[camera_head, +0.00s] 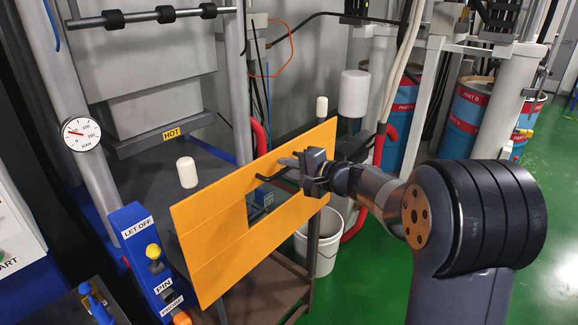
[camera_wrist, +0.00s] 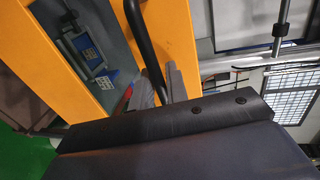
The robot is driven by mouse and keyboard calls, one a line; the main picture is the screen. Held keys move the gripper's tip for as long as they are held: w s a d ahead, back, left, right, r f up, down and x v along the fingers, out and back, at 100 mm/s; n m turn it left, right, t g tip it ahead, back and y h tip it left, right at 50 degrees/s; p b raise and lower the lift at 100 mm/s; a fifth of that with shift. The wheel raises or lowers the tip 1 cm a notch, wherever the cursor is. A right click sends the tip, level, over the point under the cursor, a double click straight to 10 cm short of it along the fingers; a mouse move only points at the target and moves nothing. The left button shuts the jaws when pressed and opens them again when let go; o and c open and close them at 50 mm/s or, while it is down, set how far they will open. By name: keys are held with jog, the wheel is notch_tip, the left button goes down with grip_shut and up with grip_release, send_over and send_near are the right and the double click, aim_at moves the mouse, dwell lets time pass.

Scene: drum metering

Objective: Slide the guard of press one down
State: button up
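The guard of the press is a flat orange panel (camera_head: 222,212) with a rectangular cut-out, standing tilted in the picture in front of the press. A thin dark bar handle (camera_head: 268,174) is on its face, near the upper right. My gripper (camera_head: 298,168) is at this handle. In the wrist view the dark handle (camera_wrist: 142,42) runs down between my two grey fingers (camera_wrist: 158,90), which sit close on both sides of it and look shut on it. The orange guard (camera_wrist: 178,35) fills the area behind. The far end of the handle is hidden by my gripper.
A blue control post (camera_head: 145,250) labelled LET OFF and PIN stands at the guard's lower left. A dial gauge (camera_head: 81,133) is on the left column. A HOT label (camera_head: 172,133) marks the upper platen. A white bucket (camera_head: 321,245) stands behind the guard; drums (camera_head: 468,118) stand farther back.

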jog(key=shift+c, duration=0.3)
grip_shut()
jog(key=shift+f, duration=0.15)
notch_tip(320, 180, down, 37)
jog(key=b, duration=4.1)
jog(key=shift+f+b, duration=0.2)
jog(key=shift+b, duration=0.2)
jog(key=shift+f, duration=0.15)
jog(key=shift+o, duration=0.3)
grip_release()
jog(key=shift+s+d, duration=0.1)
jog(key=shift+d, duration=0.05)
